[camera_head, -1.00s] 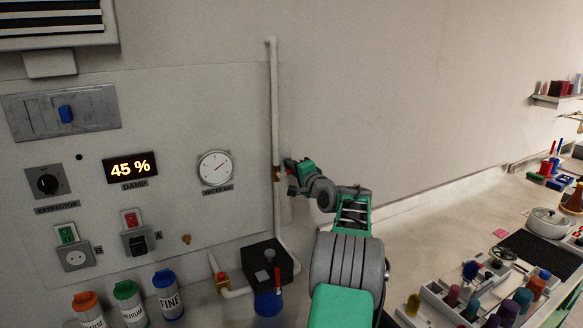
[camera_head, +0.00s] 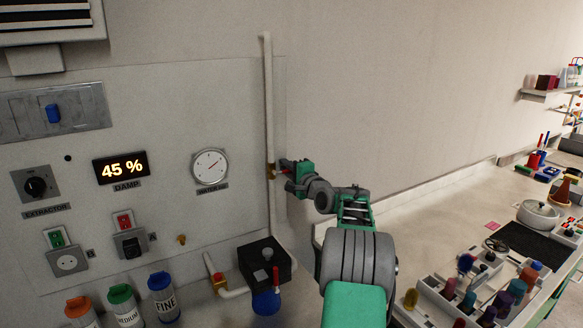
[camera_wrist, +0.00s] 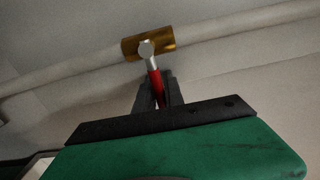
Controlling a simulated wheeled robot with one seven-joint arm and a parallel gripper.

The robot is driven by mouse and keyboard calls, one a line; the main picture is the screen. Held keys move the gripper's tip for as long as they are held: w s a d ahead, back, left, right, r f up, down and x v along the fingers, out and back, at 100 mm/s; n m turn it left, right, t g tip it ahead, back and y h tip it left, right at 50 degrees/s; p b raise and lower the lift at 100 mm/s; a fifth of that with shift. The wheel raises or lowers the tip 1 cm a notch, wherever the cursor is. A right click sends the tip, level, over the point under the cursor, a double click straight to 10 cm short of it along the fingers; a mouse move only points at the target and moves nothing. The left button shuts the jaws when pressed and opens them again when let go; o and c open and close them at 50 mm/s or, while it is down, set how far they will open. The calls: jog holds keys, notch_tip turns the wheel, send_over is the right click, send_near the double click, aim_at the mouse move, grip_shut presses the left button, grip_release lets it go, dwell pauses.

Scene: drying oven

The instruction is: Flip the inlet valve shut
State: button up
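The valve is a brass body (camera_wrist: 150,43) on a white pipe, with a silver pivot and a red lever (camera_wrist: 156,88). In the head view the brass body (camera_head: 270,172) sits partway up the vertical white pipe on the wall panel. My gripper (camera_head: 288,168) reaches it from the right. In the wrist view the dark fingers of my gripper (camera_wrist: 160,95) stand close on both sides of the red lever and look shut on it. The lever points from the pivot back toward my gripper. The lever's far end is hidden between the fingers.
A round gauge (camera_head: 210,166) and a display reading 45 % (camera_head: 121,168) are on the panel to the left. A black box (camera_head: 264,262) and a lower pipe fitting (camera_head: 219,283) are below. A cluttered bench (camera_head: 430,232) extends to the right.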

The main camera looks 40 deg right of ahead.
jog(key=o, duration=0.3)
jog(key=shift+o, duration=0.2)
jog(key=s+a+b, duration=0.1)
jog(key=s+b, duration=0.1)
jog(key=s, duration=0.5)
jog(key=shift+s+b, duration=0.3)
jog(key=shift+s, duration=0.1)
